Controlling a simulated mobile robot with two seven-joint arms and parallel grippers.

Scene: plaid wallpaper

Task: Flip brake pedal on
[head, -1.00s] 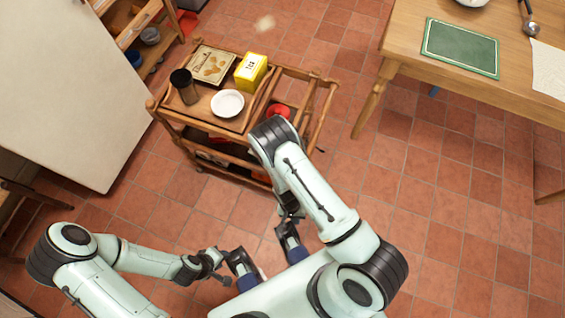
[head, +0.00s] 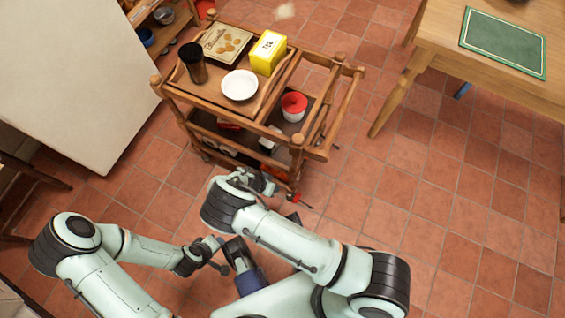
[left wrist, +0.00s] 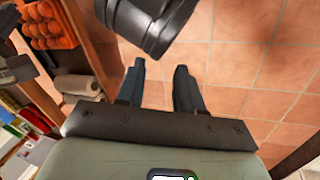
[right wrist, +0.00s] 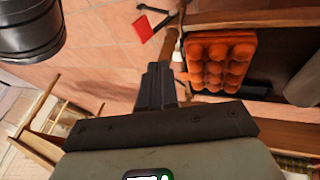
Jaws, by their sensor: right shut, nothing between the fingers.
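The serving cart (head: 215,120) stands on the tiled floor. A small red flat part (head: 293,198), apparently the brake pedal, shows low by its near right leg. In the right wrist view a red paddle (right wrist: 143,29) lies near a dark bar beyond the wooden leg. My right gripper (right wrist: 156,70) is shut and empty, pointing toward the leg; the paddle is ahead of its tips and apart in the picture. In the head view, my right arm partly hides that hand. My left gripper (left wrist: 158,65) is open and empty over floor, back from the cart.
An orange egg tray (right wrist: 217,60) sits on a lower shelf. A wooden table (head: 440,35) stands at upper right. Floor right of the cart is clear.

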